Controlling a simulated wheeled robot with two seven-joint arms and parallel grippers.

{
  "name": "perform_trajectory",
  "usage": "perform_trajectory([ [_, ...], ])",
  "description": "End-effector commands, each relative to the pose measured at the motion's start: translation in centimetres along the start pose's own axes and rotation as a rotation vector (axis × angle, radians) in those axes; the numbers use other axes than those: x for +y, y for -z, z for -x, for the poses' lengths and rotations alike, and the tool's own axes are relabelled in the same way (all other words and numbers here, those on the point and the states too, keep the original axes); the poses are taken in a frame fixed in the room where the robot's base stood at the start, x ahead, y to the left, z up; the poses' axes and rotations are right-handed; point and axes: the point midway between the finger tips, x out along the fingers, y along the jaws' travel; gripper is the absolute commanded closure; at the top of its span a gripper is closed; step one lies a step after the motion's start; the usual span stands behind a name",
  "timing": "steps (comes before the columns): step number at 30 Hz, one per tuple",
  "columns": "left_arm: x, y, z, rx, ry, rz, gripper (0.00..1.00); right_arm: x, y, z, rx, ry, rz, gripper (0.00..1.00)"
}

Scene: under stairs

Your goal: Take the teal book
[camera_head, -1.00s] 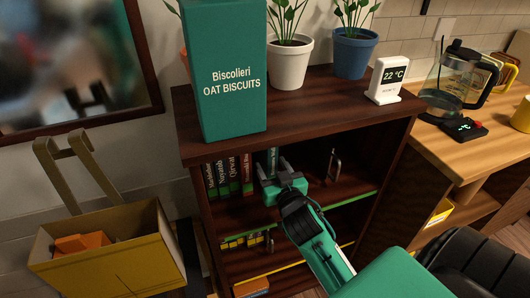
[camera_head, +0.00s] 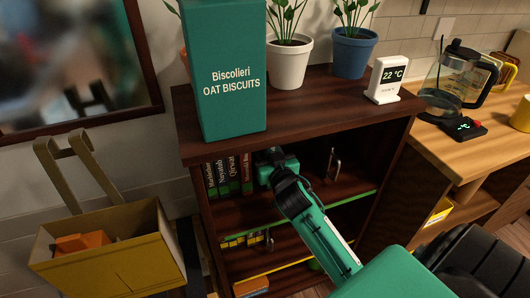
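My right arm comes in from the lower right and reaches into the upper compartment of the dark wooden bookshelf (camera_head: 300,110). My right gripper (camera_head: 272,158) is inside that compartment, just right of a row of upright books (camera_head: 229,175) with dark green and red spines. Its fingers are hidden by its own body and the shelf top, so whether they are open or shut does not show. I cannot make out the teal book; the gripper covers the spot right of the row. My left gripper is not in view.
A teal biscuit box (camera_head: 226,75), a white plant pot (camera_head: 289,62), a blue plant pot (camera_head: 353,54) and a white temperature display (camera_head: 387,80) stand on the shelf top. A metal bookend (camera_head: 332,165) stands right of the gripper. A yellow box (camera_head: 110,265) is at lower left.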

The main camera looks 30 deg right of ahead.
Motion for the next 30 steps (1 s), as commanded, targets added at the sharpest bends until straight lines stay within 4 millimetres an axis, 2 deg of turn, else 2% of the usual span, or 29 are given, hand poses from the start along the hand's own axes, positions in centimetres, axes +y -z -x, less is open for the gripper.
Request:
perform_trajectory([
  [1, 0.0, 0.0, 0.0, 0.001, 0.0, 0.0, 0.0, 0.0, 0.0, 0.0, 0.0, 0.0, 0.0, 0.67],
  [6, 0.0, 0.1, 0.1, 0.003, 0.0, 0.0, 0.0, 0.0, 0.0, 0.0, 0.0, 0.0, 0.0, 1.0],
  [17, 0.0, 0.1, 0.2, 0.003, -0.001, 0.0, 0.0, 0.0, 0.6, 0.0, 0.004, 0.0, 0.0, 1.0],
  [25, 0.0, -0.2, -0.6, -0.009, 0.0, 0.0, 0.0, 0.0, 3.9, 0.0, 0.007, 0.0, -0.002, 1.0],
  [27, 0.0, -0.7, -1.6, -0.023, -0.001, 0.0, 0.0, -0.1, 3.5, 1.1, 0.0, 0.001, -0.002, 1.0],
  [30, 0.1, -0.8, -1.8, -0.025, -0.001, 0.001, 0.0, 0.0, 3.5, 3.3, 0.0, 0.0, -0.004, 1.0],
])
